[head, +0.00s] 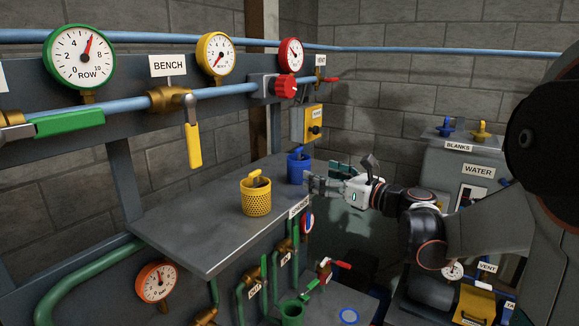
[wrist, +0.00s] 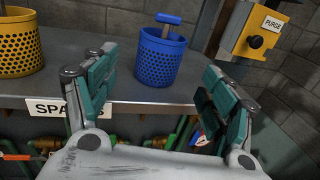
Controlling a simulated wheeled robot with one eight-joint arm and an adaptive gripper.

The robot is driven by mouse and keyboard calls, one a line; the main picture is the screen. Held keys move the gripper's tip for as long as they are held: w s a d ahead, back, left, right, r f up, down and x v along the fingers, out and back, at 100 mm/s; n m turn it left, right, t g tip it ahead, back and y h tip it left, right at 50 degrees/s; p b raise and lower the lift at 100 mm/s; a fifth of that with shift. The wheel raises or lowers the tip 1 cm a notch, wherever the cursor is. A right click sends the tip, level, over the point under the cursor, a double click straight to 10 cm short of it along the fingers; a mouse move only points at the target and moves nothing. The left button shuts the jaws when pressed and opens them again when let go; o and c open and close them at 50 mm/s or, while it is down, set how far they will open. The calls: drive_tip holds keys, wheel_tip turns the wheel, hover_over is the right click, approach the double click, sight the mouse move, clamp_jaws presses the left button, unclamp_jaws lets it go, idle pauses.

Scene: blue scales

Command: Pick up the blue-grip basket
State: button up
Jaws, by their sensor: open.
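The blue basket (head: 297,168) stands upright on the grey shelf, near its far right end, with a blue grip (wrist: 168,18) on top. In the wrist view the basket (wrist: 160,62) is a perforated blue cup, ahead of the fingers and between them in the picture. My gripper (head: 322,182) is open and empty at the shelf's right edge, close to the blue basket and apart from it. In the wrist view the two green-padded fingers of my gripper (wrist: 160,100) are spread wide.
A yellow basket (head: 257,197) stands on the shelf (head: 190,217) left of the blue one; it also shows in the wrist view (wrist: 18,45). A yellow PURGE box (wrist: 258,38) is on the wall at right. Pipes and valves (head: 285,243) run below the shelf's edge.

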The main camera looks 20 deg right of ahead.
sight(308, 169)
drive_tip(key=p+x, duration=0.1)
drive_tip(key=x, duration=0.7)
drive_tip(key=shift+w+a+p, duration=0.1)
drive_tip(key=shift+w+p, duration=0.15)
drive_tip(key=shift+p, duration=0.1)
drive_tip(key=shift+s, duration=0.1)
drive_tip(key=c, duration=1.2)
